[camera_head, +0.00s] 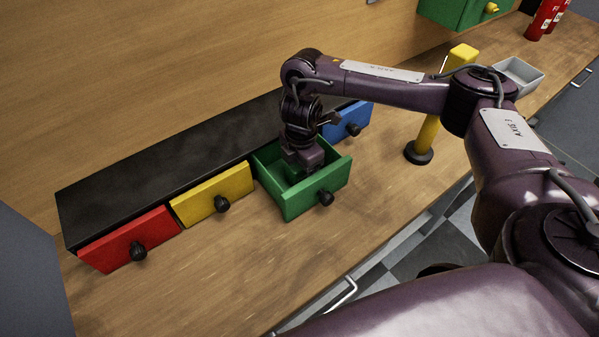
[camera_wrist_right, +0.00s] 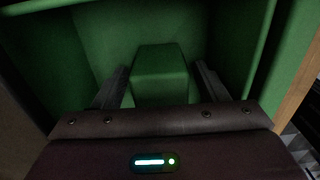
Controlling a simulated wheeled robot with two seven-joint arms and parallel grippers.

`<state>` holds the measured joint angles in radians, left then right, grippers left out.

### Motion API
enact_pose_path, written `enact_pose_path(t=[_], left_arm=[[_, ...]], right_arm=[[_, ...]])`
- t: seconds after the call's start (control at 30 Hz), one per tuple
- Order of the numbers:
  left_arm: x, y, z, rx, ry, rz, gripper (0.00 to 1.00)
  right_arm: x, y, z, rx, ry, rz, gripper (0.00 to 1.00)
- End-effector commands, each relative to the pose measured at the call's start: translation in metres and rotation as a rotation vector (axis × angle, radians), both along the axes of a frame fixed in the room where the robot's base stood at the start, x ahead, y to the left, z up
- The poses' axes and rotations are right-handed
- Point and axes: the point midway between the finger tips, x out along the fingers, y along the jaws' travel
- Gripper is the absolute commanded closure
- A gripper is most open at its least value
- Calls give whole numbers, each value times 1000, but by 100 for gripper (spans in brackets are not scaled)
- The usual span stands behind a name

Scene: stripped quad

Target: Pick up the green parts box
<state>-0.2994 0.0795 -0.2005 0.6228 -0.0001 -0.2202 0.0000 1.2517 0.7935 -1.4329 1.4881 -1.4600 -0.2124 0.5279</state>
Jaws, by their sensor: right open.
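A green drawer (camera_head: 315,195) with a black knob is pulled out from the black drawer unit (camera_head: 160,155). My right gripper (camera_head: 302,170) reaches down into it from above. In the right wrist view, a small green box (camera_wrist_right: 160,72) stands inside the drawer. The open fingers of my right gripper (camera_wrist_right: 162,85) are on either side of the box, with a visible gap on the right; I cannot tell whether the left finger touches it. In the head view the box is mostly hidden by the gripper. My left gripper is not in view.
Red (camera_head: 128,238), yellow (camera_head: 213,194) and blue (camera_head: 347,120) drawers are in the same unit. A yellow post (camera_head: 428,130) on a black base and a grey tray (camera_head: 518,75) stand to the right. The wooden bench top (camera_head: 240,270) in front is clear.

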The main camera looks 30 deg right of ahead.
Motion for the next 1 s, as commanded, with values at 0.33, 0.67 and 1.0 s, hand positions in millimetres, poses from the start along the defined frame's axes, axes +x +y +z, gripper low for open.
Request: enact_pose_path(t=[0.33,0.67,1.0], left_arm=[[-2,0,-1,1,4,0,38],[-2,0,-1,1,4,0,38],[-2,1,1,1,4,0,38]], right_arm=[[0,0,-3,-1,-1,0,43],[0,0,-2,0,-1,0,84],[1,0,3,0,-3,0,84]])
